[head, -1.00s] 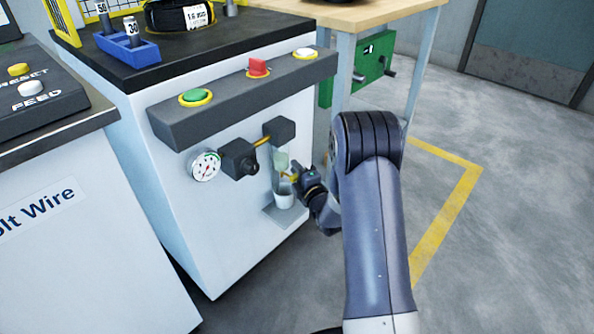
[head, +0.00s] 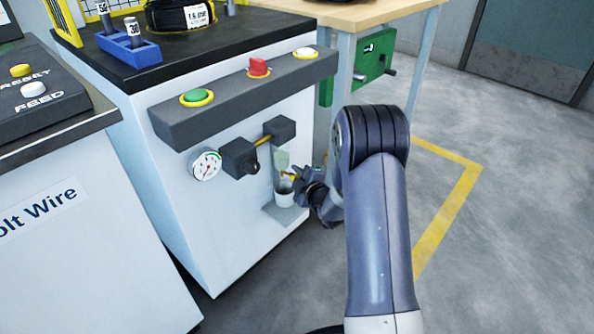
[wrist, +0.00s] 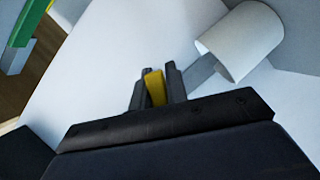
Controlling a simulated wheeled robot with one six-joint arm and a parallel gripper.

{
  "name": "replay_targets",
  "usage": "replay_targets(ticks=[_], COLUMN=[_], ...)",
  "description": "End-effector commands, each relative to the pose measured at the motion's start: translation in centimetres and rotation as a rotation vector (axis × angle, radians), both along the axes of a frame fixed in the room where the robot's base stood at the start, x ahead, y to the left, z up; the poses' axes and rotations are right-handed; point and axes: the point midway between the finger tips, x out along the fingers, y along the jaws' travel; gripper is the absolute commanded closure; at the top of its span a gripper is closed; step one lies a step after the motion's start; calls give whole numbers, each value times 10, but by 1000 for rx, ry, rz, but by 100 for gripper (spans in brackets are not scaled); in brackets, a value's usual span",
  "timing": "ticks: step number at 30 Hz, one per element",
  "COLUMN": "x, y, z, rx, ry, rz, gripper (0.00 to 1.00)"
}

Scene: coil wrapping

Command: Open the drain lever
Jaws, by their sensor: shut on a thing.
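The yellow drain lever (wrist: 155,88) sits between the two dark fingers of my gripper (wrist: 155,87) in the wrist view. My gripper is shut on it. In the head view my gripper (head: 297,178) is at the front of the white machine, just below the pale, clear bowl (head: 282,160) under the dark filter block. Only a small yellow bit of the lever (head: 288,175) shows there; the fingers hide the rest. A white cup (head: 284,197) stands below on a small grey shelf, and it also shows at the upper right of the wrist view (wrist: 240,42).
A pressure gauge (head: 206,165) and a black regulator knob (head: 240,158) are left of the bowl. A dark panel with green, red and white controls (head: 250,95) juts out above. A wooden-top table (head: 350,14) stands behind. Floor to the right is open.

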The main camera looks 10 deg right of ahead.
Motion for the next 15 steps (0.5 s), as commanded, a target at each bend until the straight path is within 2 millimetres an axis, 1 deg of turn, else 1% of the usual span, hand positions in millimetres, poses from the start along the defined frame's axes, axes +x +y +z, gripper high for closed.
replay_targets(ticks=[15], x=[-8], y=[9], z=[-9], rx=[395], ry=[293], rz=[-1], gripper=[100])
